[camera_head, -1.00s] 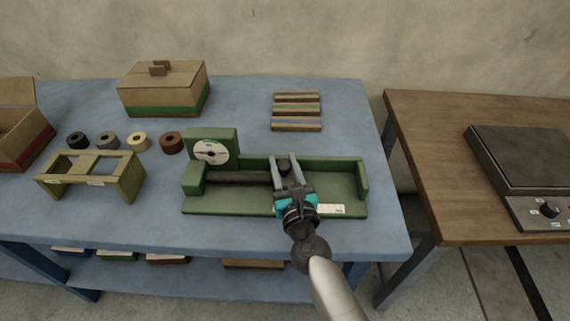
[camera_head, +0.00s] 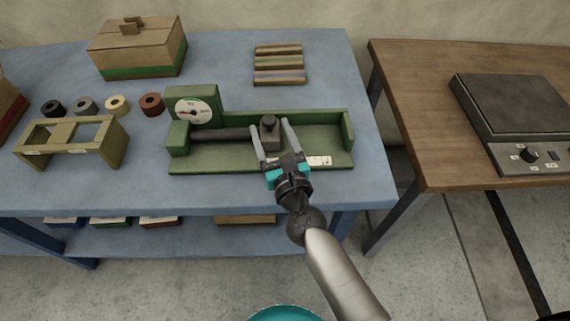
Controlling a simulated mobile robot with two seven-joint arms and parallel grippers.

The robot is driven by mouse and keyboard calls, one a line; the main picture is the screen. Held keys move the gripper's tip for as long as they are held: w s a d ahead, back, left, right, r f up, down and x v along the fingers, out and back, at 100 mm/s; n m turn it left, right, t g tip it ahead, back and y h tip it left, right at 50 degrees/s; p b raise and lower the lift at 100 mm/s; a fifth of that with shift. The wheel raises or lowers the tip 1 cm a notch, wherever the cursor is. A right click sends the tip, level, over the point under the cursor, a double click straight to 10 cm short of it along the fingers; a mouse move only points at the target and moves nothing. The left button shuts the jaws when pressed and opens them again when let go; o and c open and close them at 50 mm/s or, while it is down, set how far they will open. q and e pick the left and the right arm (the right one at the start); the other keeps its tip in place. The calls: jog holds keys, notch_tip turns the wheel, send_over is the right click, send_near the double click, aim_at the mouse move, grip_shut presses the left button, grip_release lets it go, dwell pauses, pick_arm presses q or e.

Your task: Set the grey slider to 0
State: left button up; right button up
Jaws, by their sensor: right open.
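The grey slider (camera_head: 273,142) is a dark block with a round black knob (camera_head: 268,121) on top. It sits on a dark bar inside a long green fixture (camera_head: 205,163), right of its middle. A white dial (camera_head: 194,110) with a red and dark needle stands at the fixture's left end; its marks are too small to read. A white scale strip (camera_head: 320,160) lies on the front edge, partly hidden by my gripper. My right gripper (camera_head: 270,128) is open, its fingers apart to either side of the slider's knob; I cannot tell whether they touch. My left gripper is out of view.
A tan open frame (camera_head: 72,124) and several tape rolls stand left of the fixture. A lidded box (camera_head: 138,48) and striped bars (camera_head: 279,62) lie behind. A wooden table (camera_head: 440,165) with a black-topped device (camera_head: 515,100) stands right, across a gap.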

jog(key=b+v, duration=0.1)
jog(key=v, duration=1)
jog(key=shift+r, duration=0.1)
